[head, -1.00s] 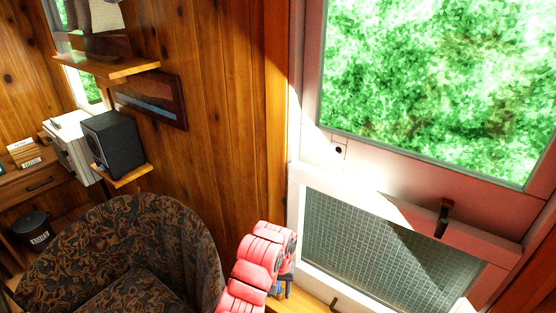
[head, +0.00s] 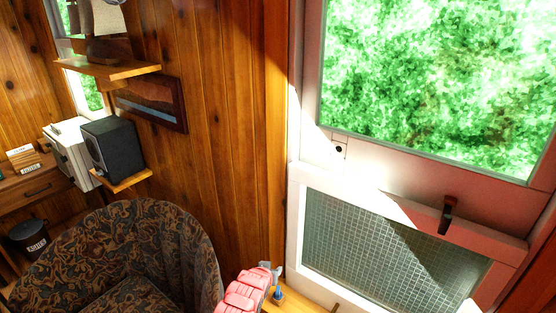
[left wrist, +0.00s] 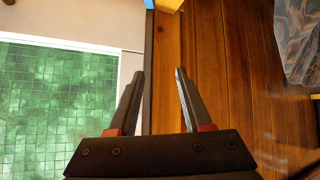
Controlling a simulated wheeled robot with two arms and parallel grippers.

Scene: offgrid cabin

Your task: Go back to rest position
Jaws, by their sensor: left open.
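My left arm comes in at the bottom of the head view, with its red links in front of the wall beside the door. My left gripper (head: 278,283) shows only in small part there, low between the armchair and the door. In the left wrist view the left gripper (left wrist: 160,75) is open, its two fingers apart with nothing between them. Behind the fingers are the door's edge and the wooden wall. My right gripper is in neither view.
A patterned armchair (head: 120,255) stands at lower left. The door (head: 420,160) with its lower grid panel (head: 385,250) and dark handle (head: 447,214) is at right. A black speaker (head: 111,150) sits on a small shelf (head: 124,181) left of the framed picture (head: 152,102).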

